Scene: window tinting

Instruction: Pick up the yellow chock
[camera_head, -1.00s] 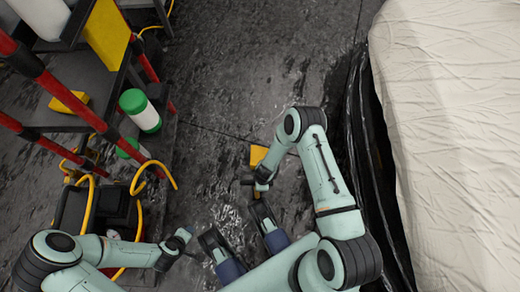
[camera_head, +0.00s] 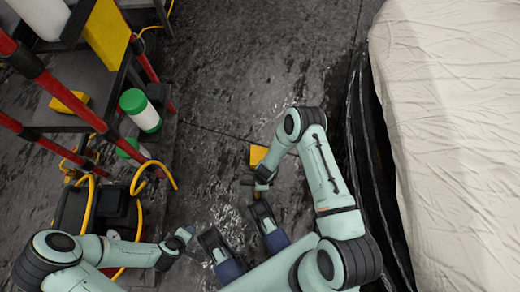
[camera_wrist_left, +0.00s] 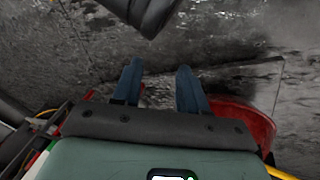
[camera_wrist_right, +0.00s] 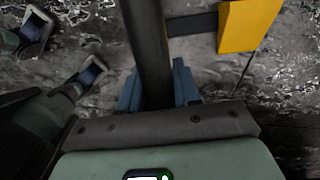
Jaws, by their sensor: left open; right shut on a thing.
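A yellow block (camera_head: 257,156) is near my right wrist in the head view, partly hidden by the arm. In the right wrist view the yellow block (camera_wrist_right: 247,25) is beside a dark upright bar (camera_wrist_right: 148,50), and a dark crosspiece runs between them. My right gripper (camera_head: 262,184) is shut on the dark bar; its fingers (camera_wrist_right: 158,85) lie on both sides of it. I cannot tell for sure that bar and block are one piece. Another yellow block (camera_head: 69,102) lies on the rack shelf. My left gripper (camera_head: 186,236) is open and empty, its fingers (camera_wrist_left: 158,80) apart above the floor.
A red-and-black rack (camera_head: 70,90) stands at the left with green-and-white bottles (camera_head: 140,110) near it. A yellow hose (camera_head: 135,200) loops beside the left arm. A cream-covered surface (camera_head: 450,110) borders the right. Wet dark floor (camera_head: 240,70) is free between them.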

